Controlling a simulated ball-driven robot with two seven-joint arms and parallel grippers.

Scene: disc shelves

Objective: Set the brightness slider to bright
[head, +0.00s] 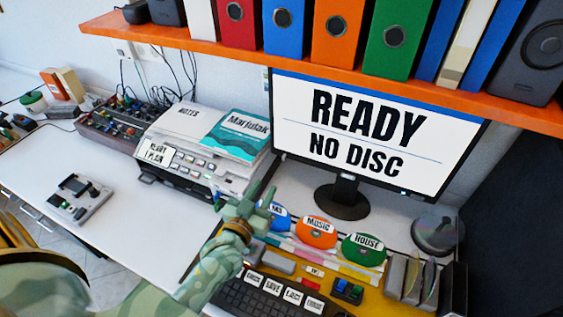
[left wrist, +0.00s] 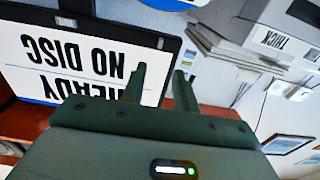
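I cannot make out a slider marked for brightness in either view. The monitor (head: 378,133) reads "READY" and "NO DISC"; part of its screen also shows upside down in the left wrist view (left wrist: 85,50). My left gripper (head: 258,203) is in front of the monitor, over the desk beside the printer. Its two fingers are apart with nothing between them, as the left wrist view (left wrist: 158,88) shows. My right gripper is in neither view.
A printer (head: 190,160) with papers on top stands left of the monitor, beside a mixer (head: 125,122). A keyboard (head: 265,298) and round labelled discs, orange (head: 316,232) and green (head: 363,249), lie in front. An orange shelf (head: 330,63) with binders overhangs.

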